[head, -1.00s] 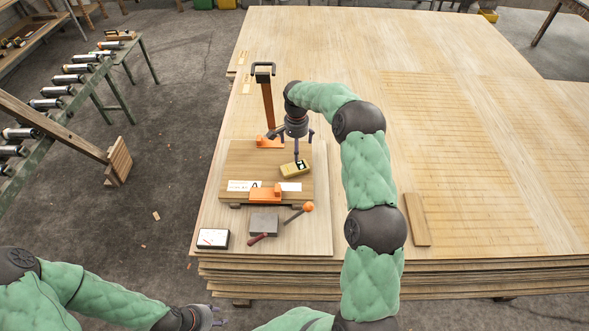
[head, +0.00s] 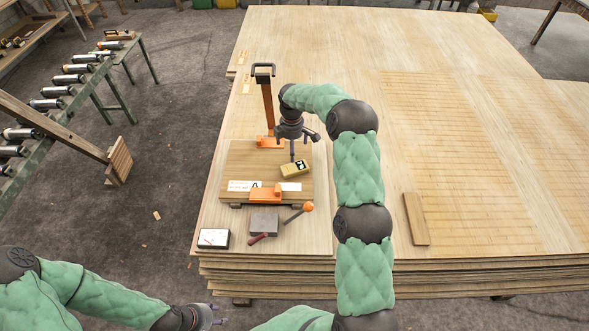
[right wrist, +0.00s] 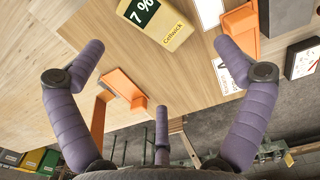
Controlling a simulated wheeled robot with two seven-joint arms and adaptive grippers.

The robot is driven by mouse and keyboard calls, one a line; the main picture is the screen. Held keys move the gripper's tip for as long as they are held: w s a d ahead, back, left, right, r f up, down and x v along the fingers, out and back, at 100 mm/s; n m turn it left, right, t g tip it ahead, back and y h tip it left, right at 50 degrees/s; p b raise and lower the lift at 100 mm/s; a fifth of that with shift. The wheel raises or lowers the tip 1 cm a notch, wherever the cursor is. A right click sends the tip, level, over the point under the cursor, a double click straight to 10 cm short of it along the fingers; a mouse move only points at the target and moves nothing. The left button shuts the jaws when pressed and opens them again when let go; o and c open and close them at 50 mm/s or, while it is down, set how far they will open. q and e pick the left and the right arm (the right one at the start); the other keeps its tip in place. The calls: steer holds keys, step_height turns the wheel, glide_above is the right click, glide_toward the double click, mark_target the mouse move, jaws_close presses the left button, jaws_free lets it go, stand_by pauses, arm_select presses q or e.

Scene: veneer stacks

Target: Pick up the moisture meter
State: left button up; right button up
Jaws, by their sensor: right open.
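The moisture meter (head: 295,169) is a small yellow block with a black and white display. It lies on the wooden board (head: 235,160) near its right side. In the right wrist view the meter (right wrist: 168,30) shows "7 %" at the top, beyond the spread fingers. My right gripper (head: 298,150) is open and empty, pointing down just above and behind the meter; it also shows in the right wrist view (right wrist: 160,48). I see no contact. My left gripper (head: 214,317) is low at the front left, far from the meter; its fingers are too small to judge.
An orange post (head: 267,103) with a dark handle stands behind the meter. An orange block (head: 266,194) is at the board's front.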

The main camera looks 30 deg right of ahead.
steer(key=n, duration=0.4)
steer(key=b, duration=0.1)
glide_above(290, 166)
steer(key=f, duration=0.6)
steer(key=shift+s+d, duration=0.15)
steer(key=shift+s, duration=0.2)
steer(key=f, duration=0.1)
steer(key=f+b, duration=0.1)
steer(key=f, duration=0.1)
steer(key=f+b, duration=0.1)
steer(key=f, duration=0.1)
steer(key=shift+w, duration=0.3)
steer(key=c, duration=1.4)
steer(key=shift+r, duration=0.15)
